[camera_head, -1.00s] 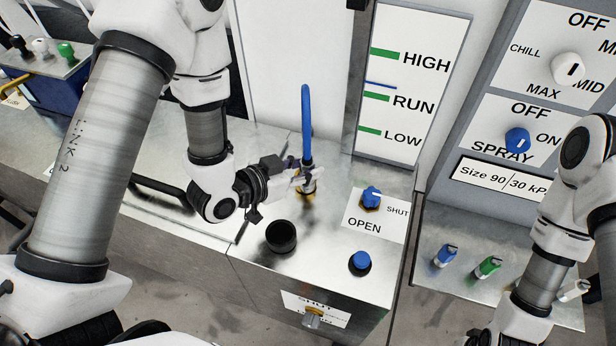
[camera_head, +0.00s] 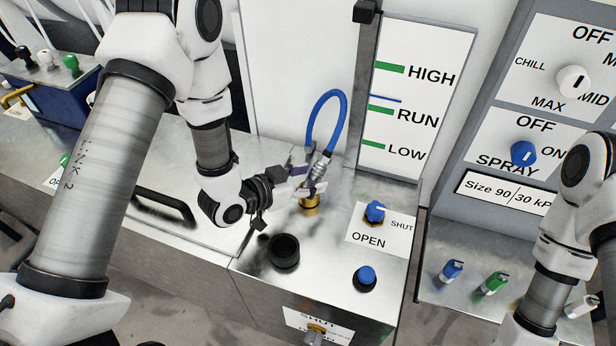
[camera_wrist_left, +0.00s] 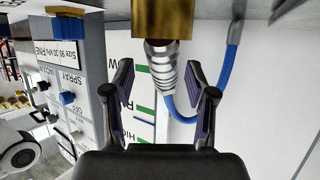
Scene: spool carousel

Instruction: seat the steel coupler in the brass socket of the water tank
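The steel coupler (camera_head: 320,168) is a ribbed silver fitting on the end of a blue hose (camera_head: 312,115). It leans to the right above the brass socket (camera_head: 310,209) on the tank's metal top. In the left wrist view the coupler (camera_wrist_left: 164,72) meets the brass socket (camera_wrist_left: 162,20) end to end, slightly tilted; I cannot tell whether it is inside. My left gripper (camera_wrist_left: 164,98) is open, with one finger on each side of the coupler and visible gaps to it. My right arm shows at the right edge, but its gripper is out of view.
A black cup-like port (camera_head: 284,251), a blue button (camera_head: 365,278) and a blue valve knob (camera_head: 375,212) with an OPEN/SHUT label are on the tank top. A level gauge panel (camera_head: 412,90) stands behind. A black handle (camera_head: 165,205) is to the left.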

